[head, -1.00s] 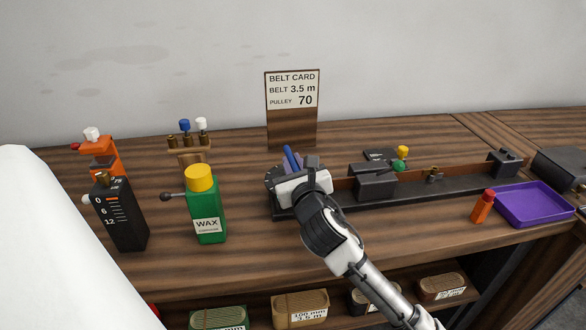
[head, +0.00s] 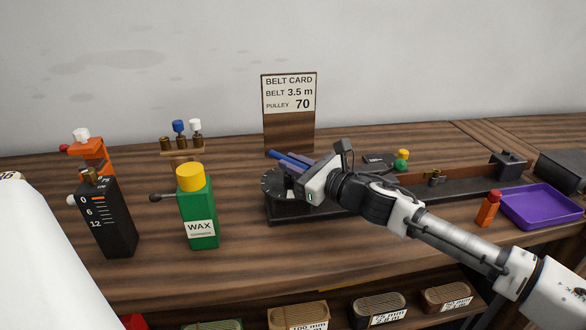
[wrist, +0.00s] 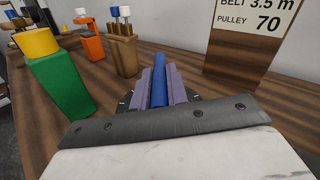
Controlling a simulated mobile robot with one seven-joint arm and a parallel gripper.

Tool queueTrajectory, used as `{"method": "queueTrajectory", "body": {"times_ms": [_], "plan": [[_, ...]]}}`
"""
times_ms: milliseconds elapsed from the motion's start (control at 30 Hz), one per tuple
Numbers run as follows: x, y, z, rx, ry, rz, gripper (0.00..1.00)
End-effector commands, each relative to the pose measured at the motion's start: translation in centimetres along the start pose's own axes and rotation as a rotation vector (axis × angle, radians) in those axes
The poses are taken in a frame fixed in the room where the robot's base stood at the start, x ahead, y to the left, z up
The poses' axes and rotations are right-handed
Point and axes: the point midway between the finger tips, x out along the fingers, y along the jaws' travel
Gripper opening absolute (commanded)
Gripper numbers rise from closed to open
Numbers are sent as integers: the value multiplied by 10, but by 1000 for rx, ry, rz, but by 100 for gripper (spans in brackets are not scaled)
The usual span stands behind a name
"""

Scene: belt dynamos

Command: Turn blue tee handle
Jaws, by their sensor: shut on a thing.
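The blue tee handle (head: 288,158) is a blue bar above a round dark dial (head: 271,184) at the left end of the long black bench unit (head: 300,214). My gripper (head: 296,163) reaches it from the right. In the wrist view the blue bar (wrist: 159,82) lies lengthwise between my two purple-grey fingers (wrist: 160,88), which are shut on it. Part of the dial (wrist: 125,103), with light marks, shows beside the fingers. The handle's stem is hidden.
A green wax bottle (head: 198,215) and a black scaled block (head: 106,218) stand left. The belt card (head: 289,100) stands behind. An orange-red bottle (head: 488,208) and purple tray (head: 541,206) are at the right. Bare wood lies between the wax bottle and the bench unit.

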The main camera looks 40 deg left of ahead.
Motion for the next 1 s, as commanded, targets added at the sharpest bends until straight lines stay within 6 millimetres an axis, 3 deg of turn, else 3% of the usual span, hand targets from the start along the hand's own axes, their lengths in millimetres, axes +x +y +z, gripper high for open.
{"method": "queueTrajectory", "body": {"times_ms": [400,900,933,1000], "plan": [[1,-2,0,-1,-30,137,0],[1,-3,1,-1,-34,152,0],[1,-3,1,-1,-34,152,18],[1,-3,1,-1,-34,152,27]]}}
